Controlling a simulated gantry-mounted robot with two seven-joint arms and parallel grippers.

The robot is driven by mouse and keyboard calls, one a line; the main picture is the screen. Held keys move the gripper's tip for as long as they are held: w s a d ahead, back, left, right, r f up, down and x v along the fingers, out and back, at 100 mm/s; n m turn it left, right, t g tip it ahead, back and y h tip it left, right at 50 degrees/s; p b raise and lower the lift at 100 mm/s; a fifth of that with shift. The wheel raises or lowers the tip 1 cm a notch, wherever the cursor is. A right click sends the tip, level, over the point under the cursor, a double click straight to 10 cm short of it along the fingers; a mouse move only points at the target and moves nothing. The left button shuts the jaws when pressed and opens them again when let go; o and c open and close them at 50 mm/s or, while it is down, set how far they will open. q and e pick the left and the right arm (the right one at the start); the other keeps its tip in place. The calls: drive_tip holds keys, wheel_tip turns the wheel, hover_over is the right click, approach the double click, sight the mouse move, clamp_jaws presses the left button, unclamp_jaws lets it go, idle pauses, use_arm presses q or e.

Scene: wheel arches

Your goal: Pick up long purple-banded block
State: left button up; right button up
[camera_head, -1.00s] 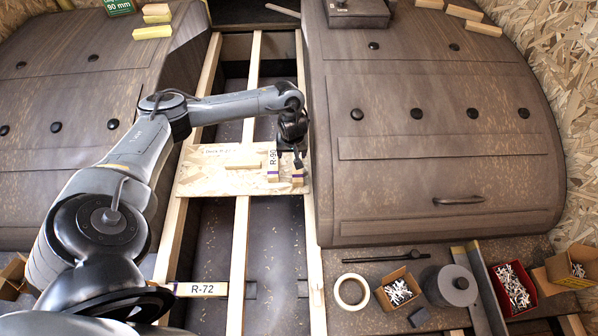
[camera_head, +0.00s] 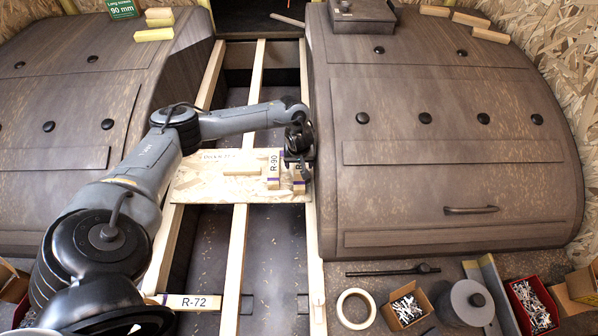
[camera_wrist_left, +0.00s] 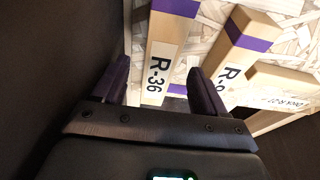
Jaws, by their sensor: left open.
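Several wooden blocks have purple bands. Block R-90 (camera_head: 273,170) lies on the OSB board (camera_head: 205,187); it also shows in the wrist view (camera_wrist_left: 236,48), right of my fingers. Block R-36 (camera_wrist_left: 163,55) lies beside it, with its near part between my left gripper's fingers. In the head view R-36 (camera_head: 299,188) is mostly hidden by the gripper. Block R-72 (camera_head: 187,302) lies apart at the lower left. My left gripper (camera_head: 298,172) is open over R-36; its fingers in the wrist view (camera_wrist_left: 158,88) stand either side, with no clear grip. My right gripper is out of view.
A plain block (camera_head: 242,169) lies on the board left of R-90. The board rests across wooden rails (camera_head: 240,255) over a recess. Brown wheel arches (camera_head: 440,150) rise on both sides. Tape (camera_head: 354,309) and screw boxes (camera_head: 407,304) sit at lower right.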

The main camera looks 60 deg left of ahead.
sight(299, 167)
use_arm(q)
drive_tip(key=b+x, duration=0.2)
drive_tip(key=x, duration=0.1)
drive_tip(key=shift+f, duration=0.4)
drive_tip(key=c, duration=1.1)
